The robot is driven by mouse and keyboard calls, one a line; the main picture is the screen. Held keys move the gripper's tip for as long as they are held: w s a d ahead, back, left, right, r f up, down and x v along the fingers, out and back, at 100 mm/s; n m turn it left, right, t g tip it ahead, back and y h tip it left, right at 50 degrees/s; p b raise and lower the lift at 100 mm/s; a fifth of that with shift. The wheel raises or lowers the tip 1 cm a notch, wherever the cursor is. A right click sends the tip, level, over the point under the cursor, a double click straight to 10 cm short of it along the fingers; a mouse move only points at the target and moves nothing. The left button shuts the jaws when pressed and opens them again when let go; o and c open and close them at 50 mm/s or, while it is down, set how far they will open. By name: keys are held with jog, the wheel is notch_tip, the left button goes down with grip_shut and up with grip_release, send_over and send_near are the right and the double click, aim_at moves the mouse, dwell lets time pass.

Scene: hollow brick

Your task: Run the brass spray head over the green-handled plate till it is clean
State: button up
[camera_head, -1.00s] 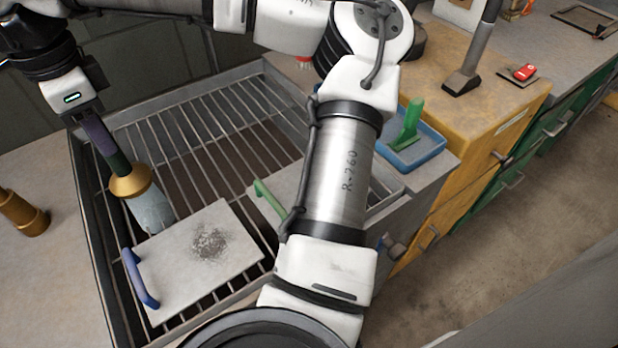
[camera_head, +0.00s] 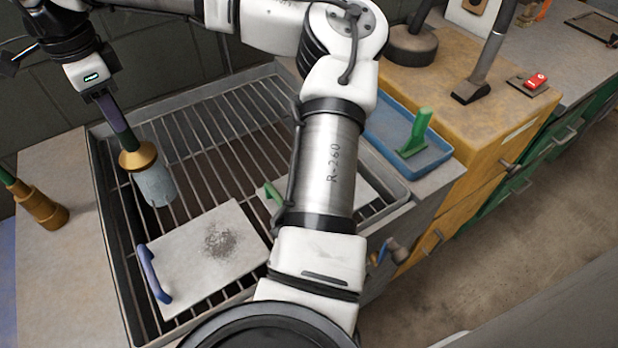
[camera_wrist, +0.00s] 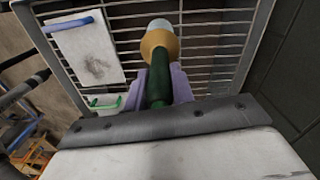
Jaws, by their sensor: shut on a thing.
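My gripper (camera_head: 112,112) is shut on the dark green grip (camera_wrist: 158,85) of the brass spray head (camera_head: 138,158), at the left of the rack. A pale, whitish cone (camera_head: 156,186) extends below the brass, over bare bars. The green-handled plate (camera_head: 350,188) lies on the rack, largely hidden behind my arm in the head view; its green handle (camera_head: 273,193) shows left of the arm. In the wrist view the green-handled plate (camera_wrist: 104,102) is partly cut off by my gripper; its dirt cannot be judged.
A blue-handled plate (camera_head: 190,270) with a dark grey smudge lies on the rack (camera_head: 225,115), nearer the front. Another brass fitting (camera_head: 42,210) stands on the left counter.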

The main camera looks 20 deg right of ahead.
jog(key=w+a+p, duration=0.2)
jog(key=w+p, duration=0.3)
jog(key=w, duration=0.5)
jog(key=shift+w+p, duration=0.15)
jog(key=shift+p, duration=0.25)
